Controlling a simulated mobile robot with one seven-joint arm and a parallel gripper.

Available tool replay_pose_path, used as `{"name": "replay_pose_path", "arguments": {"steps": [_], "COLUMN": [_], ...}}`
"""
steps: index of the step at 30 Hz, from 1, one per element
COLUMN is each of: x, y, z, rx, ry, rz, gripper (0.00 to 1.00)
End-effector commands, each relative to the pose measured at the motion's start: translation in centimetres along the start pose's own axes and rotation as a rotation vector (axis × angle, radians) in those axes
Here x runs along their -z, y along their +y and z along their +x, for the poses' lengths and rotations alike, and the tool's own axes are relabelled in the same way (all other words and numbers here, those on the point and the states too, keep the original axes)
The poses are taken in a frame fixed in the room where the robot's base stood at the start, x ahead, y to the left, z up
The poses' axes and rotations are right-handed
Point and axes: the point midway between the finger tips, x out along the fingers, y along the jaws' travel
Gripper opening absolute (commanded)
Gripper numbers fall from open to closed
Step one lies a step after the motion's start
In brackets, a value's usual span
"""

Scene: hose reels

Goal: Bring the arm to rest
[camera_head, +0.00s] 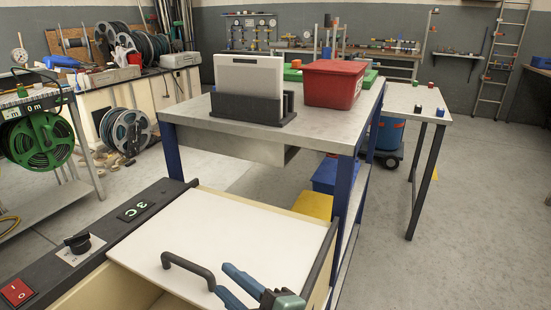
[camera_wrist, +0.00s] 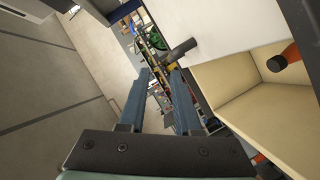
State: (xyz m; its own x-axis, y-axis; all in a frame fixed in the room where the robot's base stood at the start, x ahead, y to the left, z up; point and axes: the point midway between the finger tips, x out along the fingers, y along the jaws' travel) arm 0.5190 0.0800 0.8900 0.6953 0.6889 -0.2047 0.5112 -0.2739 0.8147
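My gripper (camera_head: 228,279) is at the bottom of the head view, beside and to the right of a black handle (camera_head: 187,266). The handle stands on a white panel (camera_head: 225,235) that covers much of a cream box. In the wrist view my gripper (camera_wrist: 161,75) shows two blue fingers with a clear gap and nothing held between them. A dark bar, apparently the handle (camera_wrist: 180,51), shows close past the fingertips. I cannot tell whether a finger touches it. Most of my arm is out of view.
The open part of the box (camera_wrist: 262,105) holds an orange item with a dark end (camera_wrist: 288,58). A grey workbench (camera_head: 220,118) bears a red bin (camera_head: 332,84) and a black rack (camera_head: 240,108). A green hose reel (camera_head: 40,141) stands left. Floor (camera_head: 470,220) at right is clear.

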Motion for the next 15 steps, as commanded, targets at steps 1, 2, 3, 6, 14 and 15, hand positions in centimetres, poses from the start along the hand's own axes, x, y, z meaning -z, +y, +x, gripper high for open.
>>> {"name": "replay_pose_path", "arguments": {"steps": [1, 2, 3, 6, 14, 15], "x": [0.3, 0.4, 0.7, 1.8, 8.7, 10.2], "y": [1.8, 3.0, 4.8, 9.9, 22.4, 23.9], "z": [0.0, 0.0, -0.2, -1.1, -7.7, -9.1], "rx": [-0.041, -0.073, -0.122, -0.283, -0.769, -0.840], "ry": [-0.029, -0.050, -0.078, -0.125, 0.004, 0.057], "rz": [0.025, 0.050, 0.087, 0.188, 0.434, 0.467], "gripper": [0.32, 0.32, 0.32, 0.32, 0.32, 0.32]}}
